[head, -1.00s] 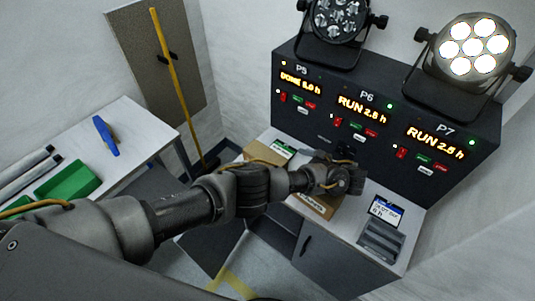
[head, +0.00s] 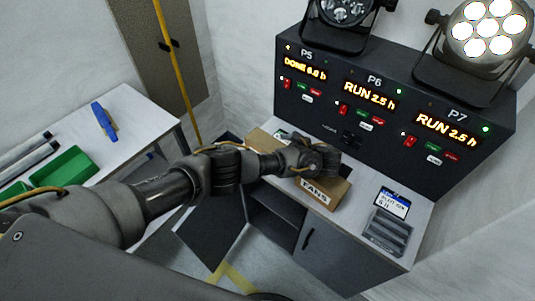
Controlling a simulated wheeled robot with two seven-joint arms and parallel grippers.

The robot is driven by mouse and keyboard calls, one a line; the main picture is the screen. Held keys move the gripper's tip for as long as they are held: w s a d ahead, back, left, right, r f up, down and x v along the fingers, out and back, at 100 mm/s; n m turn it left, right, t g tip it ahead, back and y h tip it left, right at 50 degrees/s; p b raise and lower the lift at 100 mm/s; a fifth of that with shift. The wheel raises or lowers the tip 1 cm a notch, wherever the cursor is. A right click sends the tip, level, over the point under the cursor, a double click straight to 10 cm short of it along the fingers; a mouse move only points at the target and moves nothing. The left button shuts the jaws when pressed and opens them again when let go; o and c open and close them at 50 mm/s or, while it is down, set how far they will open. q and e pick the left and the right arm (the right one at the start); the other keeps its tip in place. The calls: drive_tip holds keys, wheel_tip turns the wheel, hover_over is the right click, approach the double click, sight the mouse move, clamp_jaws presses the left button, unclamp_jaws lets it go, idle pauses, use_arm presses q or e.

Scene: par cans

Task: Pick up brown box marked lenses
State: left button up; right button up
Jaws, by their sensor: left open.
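A brown box marked FANS (head: 317,191) sits on the white-topped cabinet in front of the black panel. My left gripper (head: 330,161) is open, above and behind the front edge of this box, and covers part of its top. I cannot tell whether it touches the box. A second brown box (head: 259,142) is at the left end of the cabinet, partly behind my left forearm; its marking is hidden. No box marked lenses is readable. My right gripper is out of view.
The black panel (head: 395,133) with lit displays stands close behind the gripper and carries two par cans (head: 488,32). A grey slotted holder with a card (head: 388,234) is at right. An open cabinet door (head: 212,232) hangs below. A side table (head: 138,132) holds a green bin (head: 64,170).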

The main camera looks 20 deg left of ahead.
use_arm(q)
drive_tip(key=shift+p+x, duration=0.4)
drive_tip(key=shift+x, duration=0.4)
drive_tip(key=shift+w+a+f, duration=0.15)
drive_tip(key=shift+a, duration=0.1)
drive_tip(key=shift+d, duration=0.1)
drive_tip(key=c, duration=1.7)
